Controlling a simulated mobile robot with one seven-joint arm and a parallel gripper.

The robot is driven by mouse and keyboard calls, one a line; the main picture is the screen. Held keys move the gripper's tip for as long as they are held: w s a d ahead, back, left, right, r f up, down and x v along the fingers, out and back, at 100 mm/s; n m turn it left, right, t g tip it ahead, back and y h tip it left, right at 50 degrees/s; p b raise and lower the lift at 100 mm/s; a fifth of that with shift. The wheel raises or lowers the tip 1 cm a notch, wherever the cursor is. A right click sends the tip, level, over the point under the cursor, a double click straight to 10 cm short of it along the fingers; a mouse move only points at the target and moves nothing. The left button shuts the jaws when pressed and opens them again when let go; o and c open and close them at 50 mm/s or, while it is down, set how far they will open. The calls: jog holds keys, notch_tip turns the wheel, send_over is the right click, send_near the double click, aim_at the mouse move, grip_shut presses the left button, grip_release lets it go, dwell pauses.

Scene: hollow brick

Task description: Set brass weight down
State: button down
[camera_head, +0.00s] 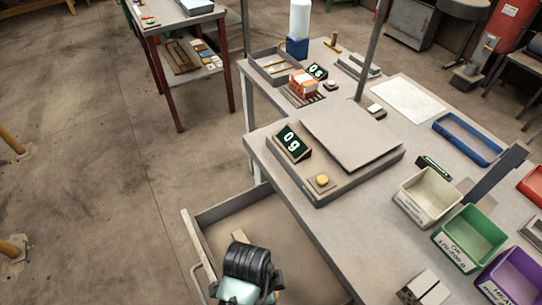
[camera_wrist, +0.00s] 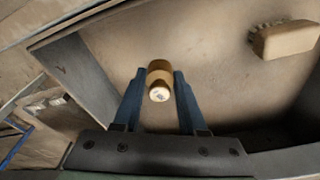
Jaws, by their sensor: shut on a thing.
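My gripper (camera_wrist: 160,84) is shut on the brass weight (camera_wrist: 159,72), a small brass cylinder with a pale round end, held between two blue fingers in the wrist view. The weight is over the bare floor of an open drawer (camera_head: 225,205); I cannot tell whether it touches it. In the head view my wrist is over the drawer's near part and hides the weight. A large bench scale (camera_head: 335,185) with a flat plate (camera_head: 350,135) stands on the table above the drawer. Its display (camera_head: 290,140) reads 0 g.
A tan brush (camera_wrist: 288,40) lies in the drawer, right of the weight in the wrist view. Cream (camera_head: 428,196), green (camera_head: 470,235) and purple (camera_head: 512,275) bins line the table's right side. An orange block (camera_head: 303,84) sits farther back. The drawer floor around the weight is clear.

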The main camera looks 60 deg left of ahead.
jog(key=shift+f, duration=1.75)
jog(key=shift+f, duration=0.1)
jog(key=shift+c, duration=2.3)
grip_release()
notch_tip(320, 180, up, 12)
jog(key=s+p, duration=0.1)
jog(key=shift+s+a+p, duration=0.35)
jog(key=shift+a, duration=0.05)
